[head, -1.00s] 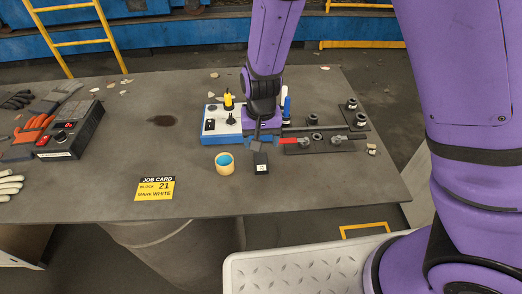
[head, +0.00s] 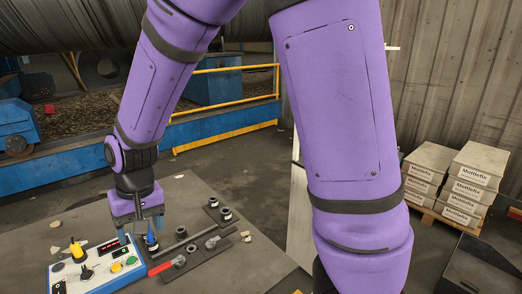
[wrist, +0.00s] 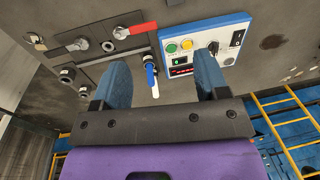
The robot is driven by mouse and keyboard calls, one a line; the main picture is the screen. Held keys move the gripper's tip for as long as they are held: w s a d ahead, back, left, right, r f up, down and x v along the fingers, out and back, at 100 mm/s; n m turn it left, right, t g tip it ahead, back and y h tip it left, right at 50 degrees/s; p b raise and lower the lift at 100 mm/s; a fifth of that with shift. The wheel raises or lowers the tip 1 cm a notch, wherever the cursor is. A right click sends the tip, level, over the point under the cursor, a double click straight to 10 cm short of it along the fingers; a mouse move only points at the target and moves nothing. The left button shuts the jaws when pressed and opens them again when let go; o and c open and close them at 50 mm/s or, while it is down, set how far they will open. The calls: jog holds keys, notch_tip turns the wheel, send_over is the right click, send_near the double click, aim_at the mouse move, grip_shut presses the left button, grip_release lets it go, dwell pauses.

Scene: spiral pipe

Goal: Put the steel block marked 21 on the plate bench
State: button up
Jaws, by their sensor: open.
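No block marked 21 shows in either current view. My gripper (head: 138,230) points down over the grey metal bench top (head: 215,280), near the right end of a blue-and-white control box (head: 97,268). In the wrist view, its two blue fingers (wrist: 164,78) are wide apart with nothing held between them. A blue-and-white marker-like item (wrist: 152,80) shows in the gap between the fingers; it also shows beside the gripper in the head view (head: 151,243). I cannot tell whether this bench is the plate bench.
Yellow railing (head: 235,68) stands behind the bench. Stacked cartons (head: 470,180) sit on a pallet at right. Open floor (head: 240,150) lies behind the bench.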

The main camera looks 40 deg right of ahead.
jog(key=s+d+r+t, duration=0.2)
jog(key=s+d+r, duration=0.5)
jog(key=d+r, duration=0.55)
jog(key=s+d+r+t, duration=0.1)
jog(key=s+d+r, duration=0.2)
jog(key=s, duration=0.2)
jog(key=s+d+r+t+h, duration=0.1)
jog(key=s+d+r, duration=0.2)
jog(key=s, duration=0.3)
jog(key=shift+t+h, duration=0.3)
